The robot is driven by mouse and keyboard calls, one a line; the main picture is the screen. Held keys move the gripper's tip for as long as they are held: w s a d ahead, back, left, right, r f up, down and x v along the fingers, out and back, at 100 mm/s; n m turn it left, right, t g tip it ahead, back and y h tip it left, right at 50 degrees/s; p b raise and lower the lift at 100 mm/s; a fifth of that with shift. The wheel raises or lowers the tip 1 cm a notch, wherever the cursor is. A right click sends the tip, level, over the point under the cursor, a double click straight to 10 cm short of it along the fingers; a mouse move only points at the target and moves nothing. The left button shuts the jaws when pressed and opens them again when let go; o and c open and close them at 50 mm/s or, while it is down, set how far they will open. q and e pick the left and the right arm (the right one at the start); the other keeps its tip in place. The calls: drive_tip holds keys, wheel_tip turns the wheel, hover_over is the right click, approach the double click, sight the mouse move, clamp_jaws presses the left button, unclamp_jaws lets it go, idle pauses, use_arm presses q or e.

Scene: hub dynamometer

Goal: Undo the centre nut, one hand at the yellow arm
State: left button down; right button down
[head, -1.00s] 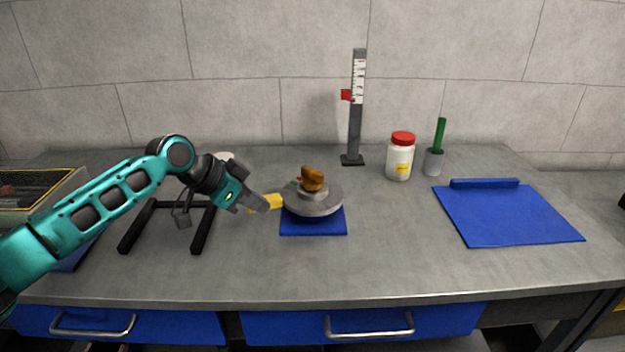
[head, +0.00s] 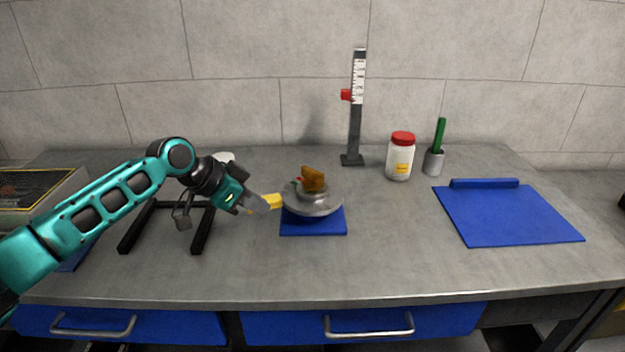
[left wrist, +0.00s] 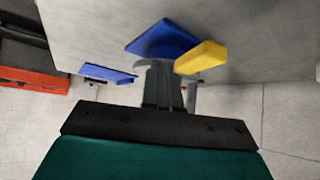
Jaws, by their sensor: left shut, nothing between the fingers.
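The grey round hub (head: 318,206) sits over a blue base plate (head: 313,224) in the middle of the bench. The brass-coloured centre nut (head: 313,179) stands on top of it. The yellow arm (head: 273,201) sticks out from the hub's left side. My left gripper (head: 264,206) is shut and empty, with its fingertips beside the yellow arm; I cannot tell whether they touch. In the left wrist view the yellow arm (left wrist: 201,57) lies just right of the fingers (left wrist: 163,88), with the blue base plate (left wrist: 160,37) beyond. My right gripper is not in view.
A black stand (head: 200,228) is on the left below my arm. An upright scale (head: 356,115) with a red marker stands behind. A red-lidded jar (head: 400,158), a grey cup (head: 434,163) with a green handle and a blue mat (head: 508,215) are right. The front bench is clear.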

use_arm(q)
drive_tip(key=shift+f, duration=3.9)
drive_tip(key=shift+r, duration=0.1)
drive_tip(key=shift+r, duration=0.85)
drive_tip(key=shift+w, duration=0.15)
drive_tip(key=shift+w+a, duration=0.2)
drive_tip(key=shift+w, duration=0.35)
drive_tip(key=shift+w+a, duration=0.1)
drive_tip(key=shift+w, duration=0.15)
drive_tip(key=shift+w, duration=0.3)
drive_tip(key=shift+s, duration=0.1)
